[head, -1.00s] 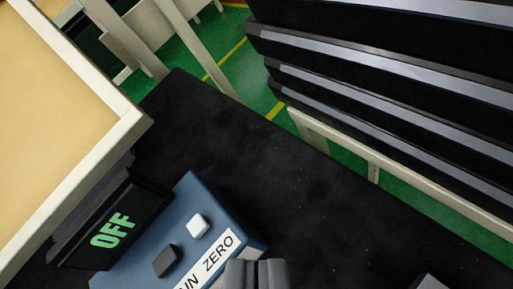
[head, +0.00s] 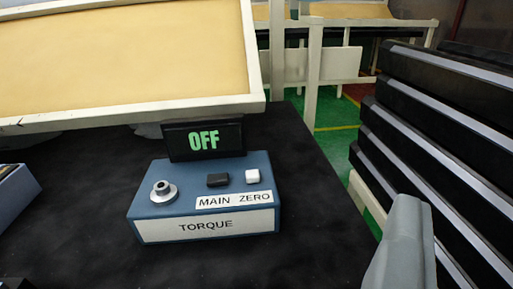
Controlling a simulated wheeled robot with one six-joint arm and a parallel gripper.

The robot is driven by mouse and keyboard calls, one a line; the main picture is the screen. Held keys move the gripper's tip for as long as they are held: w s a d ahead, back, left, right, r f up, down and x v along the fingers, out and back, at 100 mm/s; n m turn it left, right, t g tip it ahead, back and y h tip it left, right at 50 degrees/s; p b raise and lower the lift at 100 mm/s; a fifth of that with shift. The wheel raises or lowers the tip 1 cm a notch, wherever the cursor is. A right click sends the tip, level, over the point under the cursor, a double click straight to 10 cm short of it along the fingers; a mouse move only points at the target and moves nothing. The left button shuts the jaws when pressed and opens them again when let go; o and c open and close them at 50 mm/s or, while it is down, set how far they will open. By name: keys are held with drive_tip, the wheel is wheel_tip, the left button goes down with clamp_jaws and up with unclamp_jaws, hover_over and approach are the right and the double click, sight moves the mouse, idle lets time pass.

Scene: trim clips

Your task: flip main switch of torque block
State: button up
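The blue torque block (head: 150,212) stands on the black table, with TORQUE on its front. Its main switch is the black rocker (head: 218,180) above the word MAIN. A white button (head: 252,176) sits to the right of the switch, above the word ZERO. A round metal socket (head: 163,191) is on the left of its top. My gripper (head: 405,215) shows at the lower right, apart from the block. Its grey fingers overlap, look closed together, and hold nothing visible.
A cream-coloured panel in a white frame (head: 256,105) leans over the table behind the display. Another blue block (head: 12,205) is cut off at the left edge. Stacked black bins (head: 430,140) stand at the right. The black tabletop (head: 312,190) right of the block is clear.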

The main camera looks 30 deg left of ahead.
drive_tip(key=w+a+r+m+g+y, duration=0.2)
drive_tip(key=w+a+g, duration=0.2)
drive_tip(key=w, duration=0.3)
drive_tip(key=r+m+g+h, duration=0.2)
drive_tip(key=m+g, duration=0.7)
drive_tip(key=g, duration=0.4)
hover_over(222, 176)
wheel_tip(222, 176, down, 18)
drive_tip(key=shift+r, duration=0.2)
